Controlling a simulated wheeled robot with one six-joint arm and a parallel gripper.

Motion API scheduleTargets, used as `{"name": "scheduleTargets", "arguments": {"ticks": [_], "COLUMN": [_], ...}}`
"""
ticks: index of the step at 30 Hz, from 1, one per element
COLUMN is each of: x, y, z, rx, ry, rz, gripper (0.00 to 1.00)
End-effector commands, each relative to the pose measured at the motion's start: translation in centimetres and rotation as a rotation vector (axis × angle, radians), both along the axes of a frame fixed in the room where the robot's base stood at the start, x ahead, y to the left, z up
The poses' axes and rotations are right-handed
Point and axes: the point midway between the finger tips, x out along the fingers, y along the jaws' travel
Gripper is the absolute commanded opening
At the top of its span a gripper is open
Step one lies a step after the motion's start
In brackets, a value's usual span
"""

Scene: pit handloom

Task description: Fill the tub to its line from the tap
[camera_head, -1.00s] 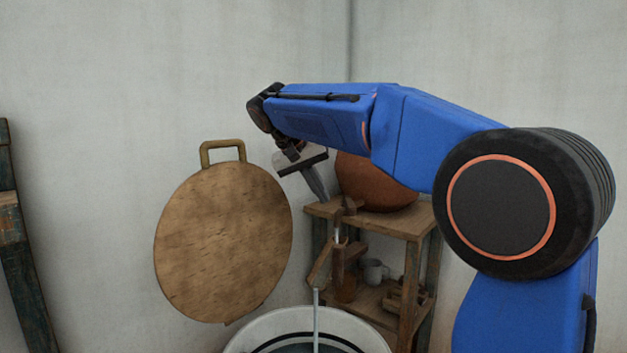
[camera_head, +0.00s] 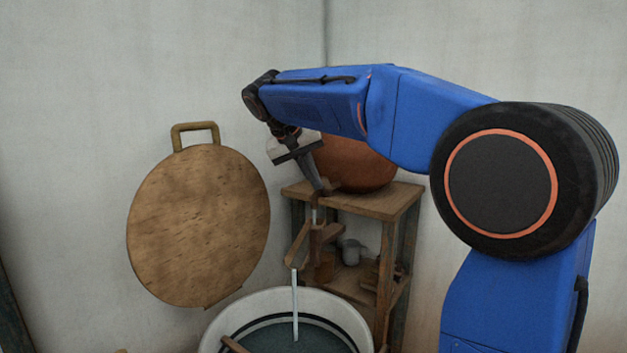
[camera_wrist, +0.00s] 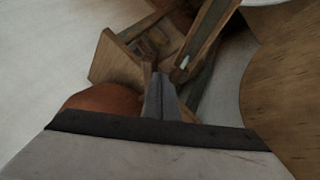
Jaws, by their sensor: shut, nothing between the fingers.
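The white tub (camera_head: 222,322) stands at the bottom of the head view, cut off by the frame edge. A dark line (camera_head: 345,318) runs around its inside wall. Dark water (camera_head: 283,333) shows inside; its exact height against the line is hard to tell. A thin stream (camera_head: 295,300) falls into it from the wooden spout (camera_head: 298,243) of the tap. My gripper (camera_head: 323,188) is shut and empty, pointing down by the top of the tap. I cannot tell whether it touches. The wrist view also shows the shut fingers (camera_wrist: 160,97) near the spout (camera_wrist: 208,38).
A wooden shelf (camera_head: 385,203) stands behind the tap, with a clay pot (camera_head: 350,165) on top and a grey mug (camera_head: 353,251) below. A round wooden board (camera_head: 198,225) with a handle is at the wall on the left. A wooden piece (camera_head: 233,345) shows at the tub's front.

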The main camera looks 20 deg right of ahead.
Motion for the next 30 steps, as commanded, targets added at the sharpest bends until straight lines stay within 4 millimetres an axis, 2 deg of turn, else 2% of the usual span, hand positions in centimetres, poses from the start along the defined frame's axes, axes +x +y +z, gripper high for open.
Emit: {"name": "scheduleTargets", "arguments": {"ticks": [8,21,30], "x": [-0.9,-2.0,-2.1], "y": [-1.2,-4.4,-6.1], "z": [0.1,0.1,0.0], "rx": [0.0,0.001,0.001], "ry": [-0.003,-0.002,0.001], "rz": [0.13,0.485,0.493], "gripper": [0.0,0.0,0.0]}}
